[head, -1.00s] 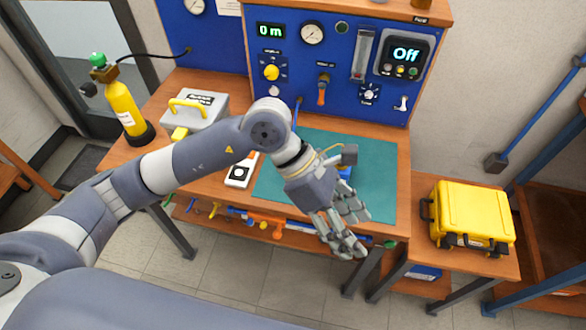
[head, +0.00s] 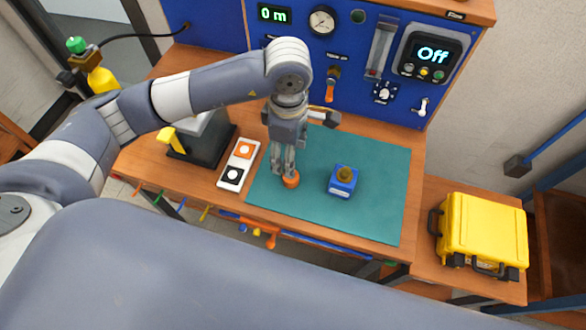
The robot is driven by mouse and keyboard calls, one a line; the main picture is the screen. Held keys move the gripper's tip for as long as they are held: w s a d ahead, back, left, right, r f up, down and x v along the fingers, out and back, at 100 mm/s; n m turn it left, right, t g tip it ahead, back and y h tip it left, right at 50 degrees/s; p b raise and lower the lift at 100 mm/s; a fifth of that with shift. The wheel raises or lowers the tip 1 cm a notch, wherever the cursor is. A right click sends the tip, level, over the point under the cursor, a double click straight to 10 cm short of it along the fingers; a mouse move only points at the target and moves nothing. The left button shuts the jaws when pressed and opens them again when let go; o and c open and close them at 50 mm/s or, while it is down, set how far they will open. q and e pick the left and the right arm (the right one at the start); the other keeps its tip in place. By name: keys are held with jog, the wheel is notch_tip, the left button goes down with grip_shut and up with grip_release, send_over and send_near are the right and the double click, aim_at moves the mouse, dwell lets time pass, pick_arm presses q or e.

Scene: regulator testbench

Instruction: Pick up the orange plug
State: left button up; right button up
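The orange plug (head: 291,181) is a small round orange piece at the left part of the green mat (head: 385,170) on the bench. My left gripper (head: 284,170) points straight down over it, with its fingertips at the plug's top and back side. The fingers partly hide the plug, and I cannot tell whether they close on it or only hang beside it. The plug seems to be at mat level. My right gripper is out of view.
A blue block with a brassy knob (head: 342,181) stands right of the plug. A white holder (head: 238,164) with orange and black squares lies left. The blue panel (head: 355,75) rises behind. A yellow case (head: 483,232) sits at the right. The mat's right part is clear.

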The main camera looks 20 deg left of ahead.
pick_arm(q)
jog(key=f, duration=0.2)
jog(key=shift+s+f, duration=0.2)
jog(key=shift+f, duration=0.2)
jog(key=shift+d+f+p, duration=0.1)
jog(key=shift+f+p, duration=0.2)
jog(key=shift+p, duration=0.1)
jog(key=f, duration=0.1)
jog(key=f+p, duration=0.1)
jog(key=f, duration=0.1)
jog(key=shift+s+d+f, duration=0.2)
jog(key=shift+s, duration=0.15)
jog(key=shift+f+p, duration=0.3)
jog(key=shift+f, duration=0.35)
jog(key=shift+w, duration=0.1)
jog(key=shift+c, duration=1.4)
jog(key=c, duration=0.9)
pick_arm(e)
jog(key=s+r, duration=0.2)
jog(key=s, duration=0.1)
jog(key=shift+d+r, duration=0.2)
